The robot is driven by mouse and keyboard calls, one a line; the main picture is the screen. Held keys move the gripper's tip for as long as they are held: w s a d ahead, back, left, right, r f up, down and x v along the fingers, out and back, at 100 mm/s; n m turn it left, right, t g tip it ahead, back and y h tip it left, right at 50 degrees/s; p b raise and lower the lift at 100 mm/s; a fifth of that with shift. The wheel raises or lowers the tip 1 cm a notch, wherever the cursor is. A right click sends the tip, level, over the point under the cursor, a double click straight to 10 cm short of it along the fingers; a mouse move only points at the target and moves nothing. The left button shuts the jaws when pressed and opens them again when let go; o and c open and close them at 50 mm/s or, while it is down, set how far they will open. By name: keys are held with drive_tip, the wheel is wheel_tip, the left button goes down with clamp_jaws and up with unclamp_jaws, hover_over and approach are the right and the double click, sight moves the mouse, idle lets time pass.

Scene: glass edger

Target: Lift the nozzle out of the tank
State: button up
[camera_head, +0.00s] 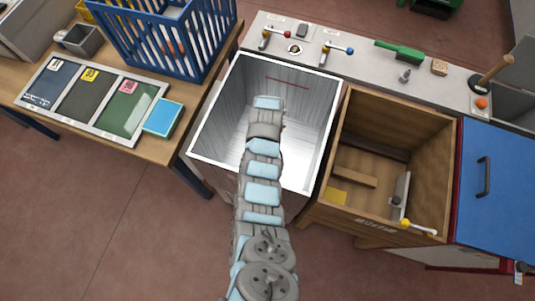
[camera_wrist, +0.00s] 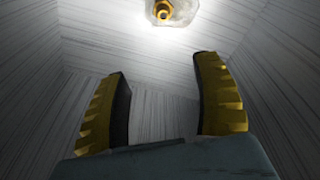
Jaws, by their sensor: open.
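The tank (camera_head: 212,128) is an open-topped box with pale ribbed walls and a red line near the top of its far wall. My arm reaches over its near rim and into it. In the wrist view, a small pale metal piece with a brass-coloured end, which looks like the nozzle (camera_wrist: 172,12), lies in bright light at the top edge, partly cut off. My gripper (camera_wrist: 162,70) is open and empty, its two yellow-and-black fingers apart, with the nozzle beyond the fingertips and not touched. In the head view, my arm hides the nozzle and the gripper.
A wooden box (camera_head: 437,140) with blocks and a lever stands right of the tank. A grey counter (camera_head: 375,72) with taps and a green brush runs behind. A blue crate (camera_head: 208,62) and a framed tray (camera_head: 55,108) sit on the left table. A blue panel (camera_head: 500,185) stands far right.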

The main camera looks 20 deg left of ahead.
drive_tip(key=shift+g+h, duration=0.3)
drive_tip(key=shift+g, duration=0.4)
drive_tip(key=shift+s+d+f+b, duration=0.1)
drive_tip(key=shift+s+f+b, duration=0.4)
drive_tip(key=shift+f, duration=0.85)
drive_tip(key=shift+s+a+f+b, duration=0.15)
drive_tip(key=shift+f+b, duration=0.55)
drive_tip(key=shift+f, duration=0.7)
drive_tip(key=shift+s+d+f+b, duration=0.15)
drive_tip(key=shift+s+f+b, duration=0.35)
drive_tip(key=shift+f, duration=0.85)
wheel_tip(320, 180, down, 10)
drive_tip(key=b, duration=0.8)
drive_tip(key=shift+w+d+b, duration=0.1)
drive_tip(key=shift+w+b, duration=0.05)
drive_tip(key=shift+b, duration=0.2)
clamp_jaws()
